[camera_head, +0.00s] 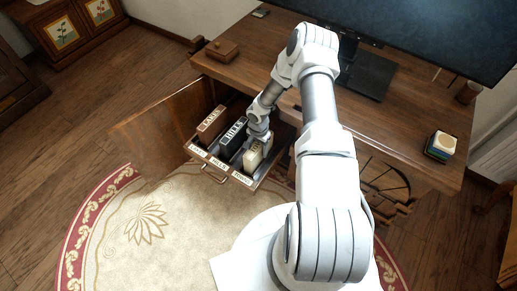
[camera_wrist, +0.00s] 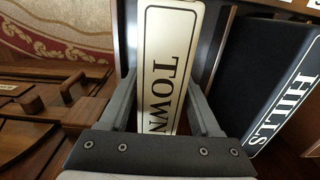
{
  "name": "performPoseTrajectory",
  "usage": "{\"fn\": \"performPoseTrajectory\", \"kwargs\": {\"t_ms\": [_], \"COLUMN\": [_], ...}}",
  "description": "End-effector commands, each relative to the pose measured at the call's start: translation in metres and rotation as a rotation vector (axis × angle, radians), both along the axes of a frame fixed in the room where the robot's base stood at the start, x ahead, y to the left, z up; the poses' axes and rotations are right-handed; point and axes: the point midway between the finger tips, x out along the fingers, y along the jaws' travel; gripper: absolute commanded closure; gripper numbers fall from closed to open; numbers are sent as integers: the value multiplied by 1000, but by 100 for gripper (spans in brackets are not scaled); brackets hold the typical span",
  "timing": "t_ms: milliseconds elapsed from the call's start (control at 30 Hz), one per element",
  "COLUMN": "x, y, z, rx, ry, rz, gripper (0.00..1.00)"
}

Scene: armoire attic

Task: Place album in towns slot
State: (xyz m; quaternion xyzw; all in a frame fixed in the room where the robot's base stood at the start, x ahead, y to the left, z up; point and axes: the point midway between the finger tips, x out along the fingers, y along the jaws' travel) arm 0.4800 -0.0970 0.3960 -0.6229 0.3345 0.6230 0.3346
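The cream album (camera_head: 252,157) is in the right-hand compartment of the open drawer, behind the TOWNS label (camera_head: 242,178). In the head view my gripper (camera_head: 259,138) is over the album's top. Whether the album rests on the compartment floor is hidden. A black HILLS album (camera_head: 233,135) stands in the middle compartment and also shows in the wrist view (camera_wrist: 270,75).
A reddish-brown album (camera_head: 211,122) stands in the left compartment. The drawer is pulled out of the wooden desk (camera_head: 405,115), with an open door (camera_head: 160,128) at left. A small wooden box (camera_head: 221,50) and a stacked block (camera_head: 440,146) lie on the desktop. The rug (camera_head: 150,225) in front is clear.

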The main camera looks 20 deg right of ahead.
Motion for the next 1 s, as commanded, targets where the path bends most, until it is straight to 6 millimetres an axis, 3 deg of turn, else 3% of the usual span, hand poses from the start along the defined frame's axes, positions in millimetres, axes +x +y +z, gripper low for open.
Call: {"fn": "performPoseTrajectory", "kwargs": {"t_ms": [67,467,800,1000], "x": [0,0,1,1], "y": [0,0,0,-1], "z": [0,6,78,111], "rx": [0,0,-2,-1], "ry": [0,0,-2,-2], "rz": [0,0,1,0], "gripper": [20,20,20,20]}}
